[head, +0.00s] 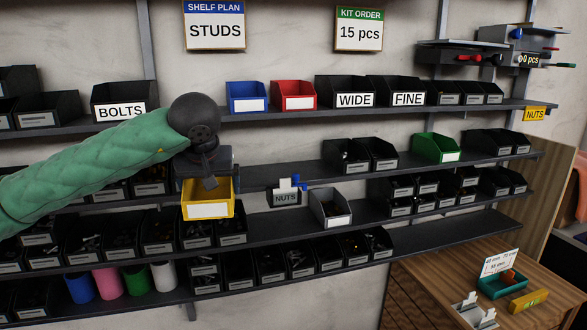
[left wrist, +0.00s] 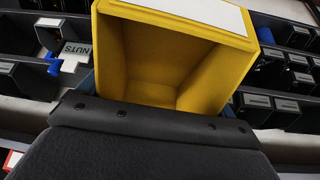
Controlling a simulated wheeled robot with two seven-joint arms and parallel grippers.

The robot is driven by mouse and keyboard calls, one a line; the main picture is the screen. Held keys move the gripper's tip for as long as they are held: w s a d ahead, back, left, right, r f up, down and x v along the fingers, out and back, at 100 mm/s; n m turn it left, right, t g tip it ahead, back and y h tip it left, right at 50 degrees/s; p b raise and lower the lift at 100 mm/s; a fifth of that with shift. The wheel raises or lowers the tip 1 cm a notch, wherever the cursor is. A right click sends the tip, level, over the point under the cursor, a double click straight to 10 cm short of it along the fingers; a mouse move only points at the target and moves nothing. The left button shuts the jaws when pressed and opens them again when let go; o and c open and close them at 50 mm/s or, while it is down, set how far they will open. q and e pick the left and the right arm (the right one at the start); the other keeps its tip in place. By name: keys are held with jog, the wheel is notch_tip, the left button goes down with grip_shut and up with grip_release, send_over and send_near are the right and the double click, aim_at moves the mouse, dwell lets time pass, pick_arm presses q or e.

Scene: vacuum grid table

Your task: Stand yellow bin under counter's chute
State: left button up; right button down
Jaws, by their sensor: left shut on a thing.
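The yellow bin (head: 207,198), with a blank white label on its front, is at the middle shelf left of centre in the head view. My left gripper (head: 208,180) is shut on the bin's rear side from above. The left wrist view shows the bin (left wrist: 180,60) close up, with its inside empty. I cannot tell whether the bin touches the shelf. The counter (head: 528,58), a grey device with a "0 pcs" display, stands at the upper right on the top shelf. Its chute is too small to make out clearly. My right gripper is not in view.
Blue (head: 247,97) and red (head: 293,95) bins and black WIDE and FINE bins line the top shelf (head: 290,114). A yellow NUTS tag (head: 535,114) hangs below the counter. A NUTS card (head: 286,196) and a grey bin (head: 330,207) stand right of the yellow bin.

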pick_arm(q)
jog(key=s+a+f+m+p, duration=0.1)
jog(key=f, duration=1.4)
jog(key=s+a+f+h, duration=0.1)
jog(key=s+f, duration=0.1)
jog(key=f, duration=1.3)
jog(key=shift+s+a+m+p, duration=0.25)
jog(key=shift+m+p, duration=0.15)
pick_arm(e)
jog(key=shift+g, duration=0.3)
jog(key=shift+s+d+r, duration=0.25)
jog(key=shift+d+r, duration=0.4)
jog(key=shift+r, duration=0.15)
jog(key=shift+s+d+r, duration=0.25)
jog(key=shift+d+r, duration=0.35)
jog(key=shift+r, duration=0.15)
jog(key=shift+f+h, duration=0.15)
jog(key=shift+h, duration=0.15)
